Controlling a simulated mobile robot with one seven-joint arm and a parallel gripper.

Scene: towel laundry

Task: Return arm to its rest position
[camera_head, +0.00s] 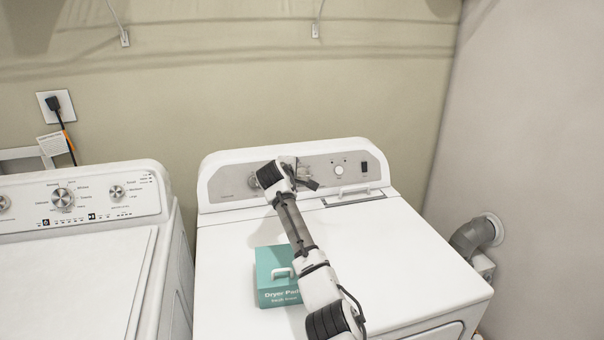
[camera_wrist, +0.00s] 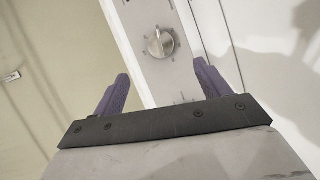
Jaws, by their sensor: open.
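My arm reaches up from the bottom of the head view across the top of the white dryer (camera_head: 390,250). My gripper (camera_head: 308,183) is close to the dryer's control panel (camera_head: 230,184), small and partly hidden by the wrist. In the wrist view, the two purple fingers of my gripper (camera_wrist: 160,70) stand wide apart with nothing held between them. A round silver knob (camera_wrist: 160,43) on the white panel shows beyond the fingertips, in the gap between them. I cannot tell how far it is from them.
A washer (camera_head: 75,270) stands at left. A grey vent pipe (camera_head: 473,236) leaves the right wall. The dryer top's right side is clear.

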